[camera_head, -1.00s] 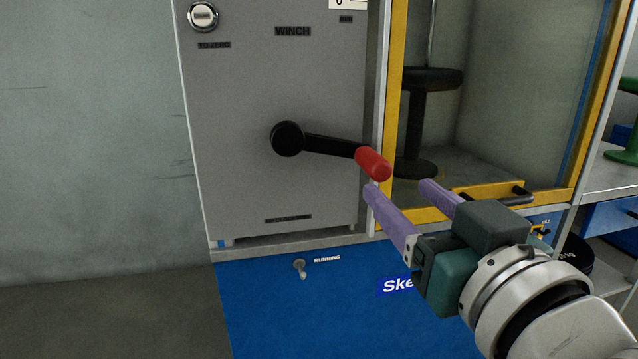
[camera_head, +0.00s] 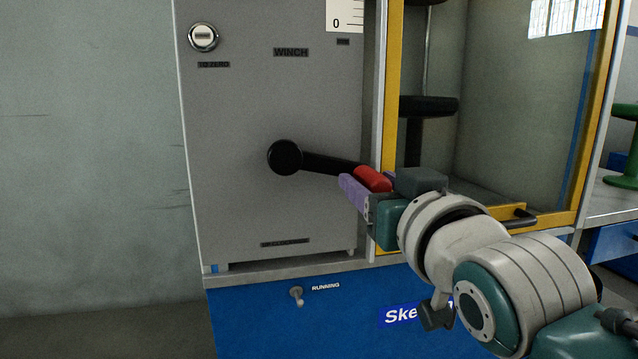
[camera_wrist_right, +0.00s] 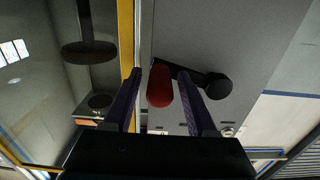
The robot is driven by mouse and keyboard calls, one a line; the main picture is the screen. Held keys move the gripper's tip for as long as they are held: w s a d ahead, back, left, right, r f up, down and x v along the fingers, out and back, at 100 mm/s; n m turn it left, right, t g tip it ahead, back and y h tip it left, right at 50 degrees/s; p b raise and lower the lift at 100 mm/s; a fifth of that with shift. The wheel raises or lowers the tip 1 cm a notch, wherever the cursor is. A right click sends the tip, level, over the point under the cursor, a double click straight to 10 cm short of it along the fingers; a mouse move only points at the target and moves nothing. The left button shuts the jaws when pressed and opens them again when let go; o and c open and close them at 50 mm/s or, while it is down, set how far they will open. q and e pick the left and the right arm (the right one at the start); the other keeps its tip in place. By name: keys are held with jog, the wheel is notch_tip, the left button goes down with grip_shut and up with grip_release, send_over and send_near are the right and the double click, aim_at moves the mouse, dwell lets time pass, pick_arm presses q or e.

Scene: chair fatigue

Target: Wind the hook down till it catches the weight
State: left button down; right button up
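The winch crank has a black hub (camera_head: 285,157), a black arm (camera_head: 330,164) pointing right and slightly down, and a red handle (camera_head: 373,179). My right gripper (camera_head: 364,184) is at the handle, with one purple finger in front of it. In the right wrist view, the red handle (camera_wrist_right: 160,85) lies between the two spread fingers, with a gap visible on both sides. Behind the cabinet's glass, a black round disc (camera_head: 428,106) sits on a dark column. I cannot make out a hook or tell which part is the weight. My left gripper is not in view.
The grey winch panel (camera_head: 240,110) carries a round button (camera_head: 203,37) and a scale (camera_head: 345,15) reading 0 at its lower end. A toggle switch (camera_head: 297,295) marked RUNNING is on the blue base below. The yellow-framed cabinet door (camera_head: 390,90) stands close to my right arm.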

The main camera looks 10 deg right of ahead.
grip_shut()
jog(key=shift+r, duration=0.1)
dwell(1.1)
